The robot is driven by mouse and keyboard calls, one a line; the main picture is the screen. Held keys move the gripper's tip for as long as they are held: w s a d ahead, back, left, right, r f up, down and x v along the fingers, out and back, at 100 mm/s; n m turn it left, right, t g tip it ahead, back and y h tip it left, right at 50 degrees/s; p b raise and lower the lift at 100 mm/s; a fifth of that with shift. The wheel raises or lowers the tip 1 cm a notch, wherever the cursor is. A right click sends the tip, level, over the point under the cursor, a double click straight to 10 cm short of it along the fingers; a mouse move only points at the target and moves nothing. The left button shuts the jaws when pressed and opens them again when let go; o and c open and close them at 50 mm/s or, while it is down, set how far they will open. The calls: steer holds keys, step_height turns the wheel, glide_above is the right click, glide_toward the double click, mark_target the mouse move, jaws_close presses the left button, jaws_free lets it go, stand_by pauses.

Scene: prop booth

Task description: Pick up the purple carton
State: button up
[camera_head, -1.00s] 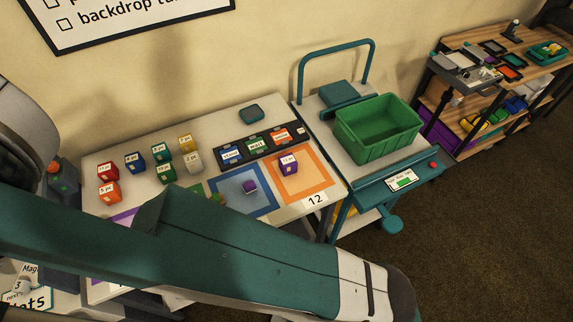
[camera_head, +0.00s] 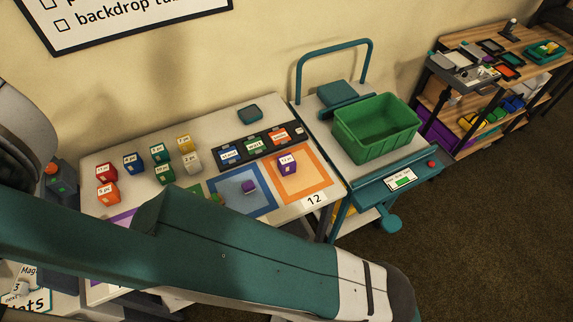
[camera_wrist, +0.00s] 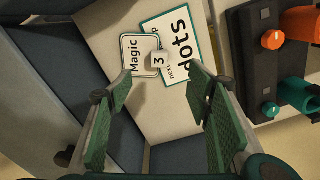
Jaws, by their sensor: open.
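The purple carton (camera_head: 287,165), a small box with a white label, stands on the orange-bordered square at the right of the table. A smaller purple block (camera_head: 249,187) lies on the blue-bordered square to its left. My gripper (camera_wrist: 159,72) is open in the wrist view with nothing between its fingers. It points at a white surface with a small cube marked 3 (camera_wrist: 159,59) and printed cards, away from the carton. The carton is not in the wrist view. My gripper is out of the head view, where my arm crosses the lower part and hides the table's front.
Several labelled boxes (camera_head: 162,154) stand at the table's left. A dark strip of coloured tags (camera_head: 255,145) lies behind the carton. A green bin (camera_head: 377,128) stands on a cart to the right. In the wrist view, a dark panel with an orange knob (camera_wrist: 273,40) is at the right.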

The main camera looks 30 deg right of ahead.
step_height(320, 180, up, 4)
steer(key=r, duration=0.1)
steer(key=w+d+r, duration=0.1)
steer(key=w+d, duration=0.6)
steer(key=d, duration=0.4)
steer(key=w+d+r, duration=0.1)
steer(key=w+d, duration=0.7)
steer(key=d, duration=0.2)
steer(key=w+d+n, duration=0.1)
steer(key=w+d, duration=0.2)
steer(key=d, duration=1.1)
steer(key=w+d+n, duration=0.1)
steer(key=w+d, duration=0.3)
steer(key=d, duration=1)
steer(key=n+h, duration=0.2)
glide_above(285, 161)
step_height(285, 161, down, 2)
steer(key=shift+a+f, duration=0.15)
steer(key=shift+f, duration=4.4)
steer(key=shift+f, duration=0.1)
